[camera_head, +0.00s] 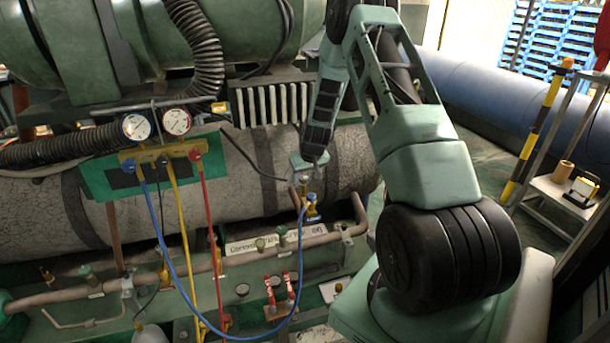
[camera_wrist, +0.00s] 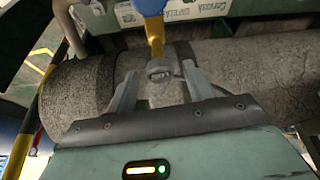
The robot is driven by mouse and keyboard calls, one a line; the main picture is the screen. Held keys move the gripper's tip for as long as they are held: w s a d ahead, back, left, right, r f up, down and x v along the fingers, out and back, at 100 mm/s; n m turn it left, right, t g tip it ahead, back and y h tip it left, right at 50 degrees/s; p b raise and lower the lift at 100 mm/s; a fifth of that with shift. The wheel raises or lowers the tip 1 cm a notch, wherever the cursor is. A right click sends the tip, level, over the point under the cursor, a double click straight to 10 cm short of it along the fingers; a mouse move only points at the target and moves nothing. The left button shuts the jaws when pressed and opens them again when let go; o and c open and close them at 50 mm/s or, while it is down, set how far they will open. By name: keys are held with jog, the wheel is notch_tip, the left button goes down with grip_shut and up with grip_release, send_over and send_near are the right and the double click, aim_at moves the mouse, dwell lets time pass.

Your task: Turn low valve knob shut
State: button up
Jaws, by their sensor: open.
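My gripper (camera_head: 304,172) is open in the head view, just above a brass valve fitting (camera_head: 311,208) where the blue hose ends. In the wrist view my gripper (camera_wrist: 161,80) has its two fingers apart, with a small grey round knob (camera_wrist: 159,68) between their tips. The knob sits at the end of a brass stem (camera_wrist: 155,38) with a blue hose fitting (camera_wrist: 152,6) beyond it. I cannot tell whether the fingers touch the knob. A manifold (camera_head: 160,155) with two gauges hangs at the left, with a blue knob (camera_head: 129,167) and a red knob (camera_head: 195,156).
The large grey insulated tank (camera_head: 250,155) lies directly behind my gripper. Blue, yellow and red hoses (camera_head: 207,215) hang in front of it. Copper pipes (camera_head: 345,232) and red-handled valves (camera_head: 282,293) are below. A shelf cart (camera_head: 562,192) stands at the right.

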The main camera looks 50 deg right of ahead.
jog(key=c, duration=1)
jog(key=shift+m+h, duration=0.3)
jog(key=shift+m, duration=0.4)
jog(key=o, duration=1)
jog(key=b+v, duration=0.1)
jog(key=v, duration=1.6)
jog(key=shift+r, duration=0.3)
